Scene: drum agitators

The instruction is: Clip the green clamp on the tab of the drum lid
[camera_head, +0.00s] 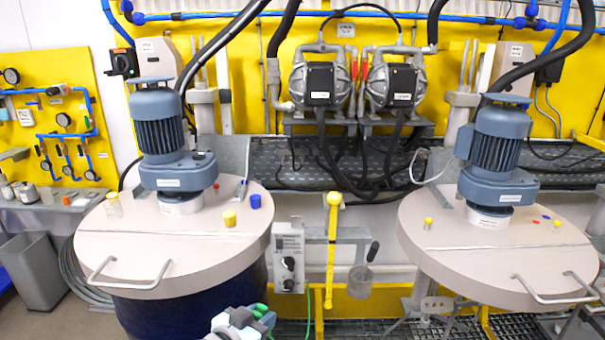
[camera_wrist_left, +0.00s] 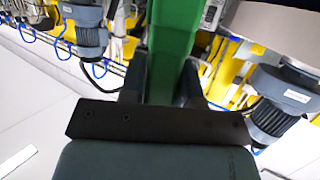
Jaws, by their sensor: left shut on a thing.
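My left gripper (camera_head: 258,318) shows at the bottom of the head view, just in front of the left drum and below its lid. It is shut on the green clamp (camera_head: 261,308). In the left wrist view the green clamp (camera_wrist_left: 172,50) runs up between the dark fingers of my left gripper (camera_wrist_left: 160,85). The left drum lid (camera_head: 140,240) is a pale round lid with a bar handle at its front. The right drum lid (camera_head: 460,245) is similar. I cannot make out clearly which part is the lid's tab. My right gripper is out of view.
Blue motors (camera_head: 163,130) stand on both lids, with small yellow and blue caps (camera_head: 255,201) on the left one. A grey control box (camera_head: 288,255) and a yellow lever (camera_head: 332,250) stand between the drums. A grey bin (camera_head: 40,265) stands at left.

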